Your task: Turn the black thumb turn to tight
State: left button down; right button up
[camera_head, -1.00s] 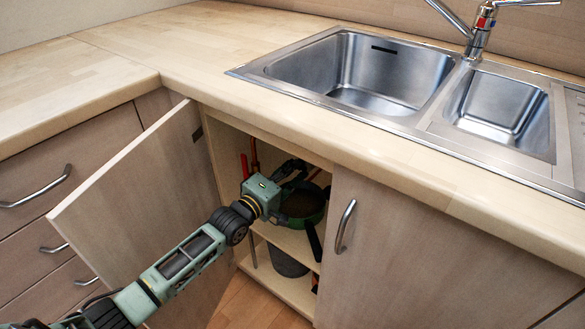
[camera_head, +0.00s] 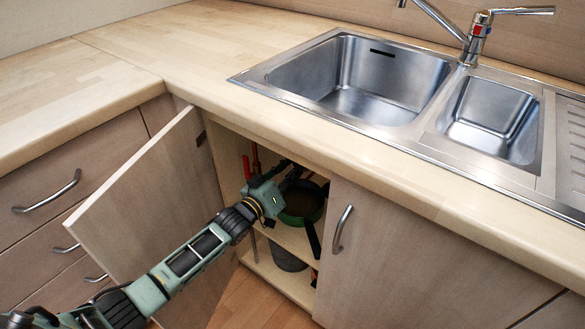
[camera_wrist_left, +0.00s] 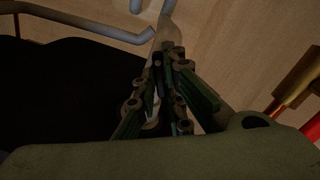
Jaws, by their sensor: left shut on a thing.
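My left gripper (camera_head: 288,178) reaches through the open cabinet door into the space under the sink. In the left wrist view its two fingers (camera_wrist_left: 165,62) are drawn close together, shut on a small dark piece between the tips. That piece sits where the black thumb turn would be, but the fingers hide most of it, so its angle cannot be read. A pale, narrow part shows just beyond the fingertips. My right gripper is not in view.
The open door (camera_head: 140,200) stands left of my arm. A green pan (camera_head: 303,204) is on the shelf close beside the gripper, with a grey pot (camera_head: 288,260) below. Red pipes (camera_head: 256,160) stand behind; a red part (camera_wrist_left: 290,108) shows in the wrist view. The right door (camera_head: 400,240) is shut.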

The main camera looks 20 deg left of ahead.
pick_arm(q)
jog(key=shift+f+m+p, duration=0.1)
jog(key=shift+m+p, duration=0.7)
jog(key=shift+m, duration=4.9)
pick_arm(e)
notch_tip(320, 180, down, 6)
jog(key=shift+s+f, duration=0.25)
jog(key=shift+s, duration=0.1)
pick_arm(q)
jog(key=c, duration=1.8)
grip_release()
jog(key=shift+c, duration=0.2)
jog(key=shift+s, duration=0.1)
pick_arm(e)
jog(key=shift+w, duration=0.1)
pick_arm(q)
jog(key=v, duration=1.2)
